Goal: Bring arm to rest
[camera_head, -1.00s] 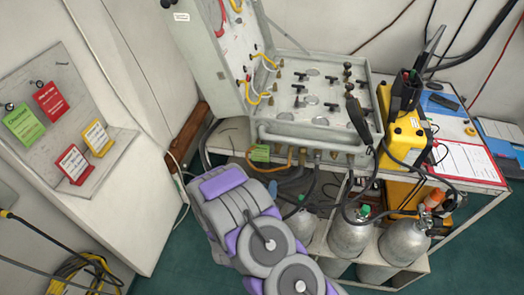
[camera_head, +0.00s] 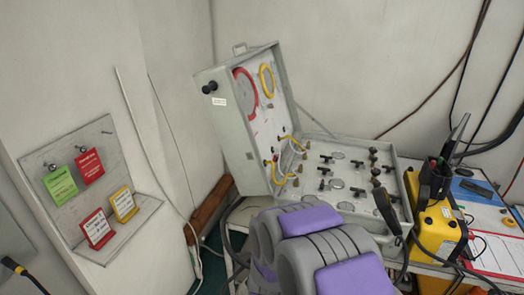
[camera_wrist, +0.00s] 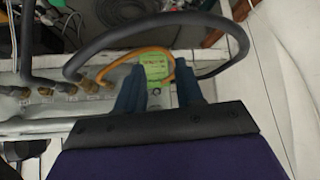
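My gripper (camera_wrist: 158,85) shows in the wrist view as two dark blue fingers with a gap between them. Beyond and between the fingertips is a green tag (camera_wrist: 155,66) near an orange hose at the panel's row of brass fittings (camera_wrist: 60,93). In the head view my grey and purple arm rises at the bottom centre, in front of the air panel case (camera_head: 345,190). My gripper is hidden in that view.
The case's lid (camera_head: 232,135) stands open. A yellow unit (camera_head: 438,230) with a dark holder is to its right, beside a clipboard (camera_head: 497,258). A wall board (camera_head: 85,150) at left carries green, red and yellow tags. A dark hose (camera_wrist: 160,25) arches across the wrist view.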

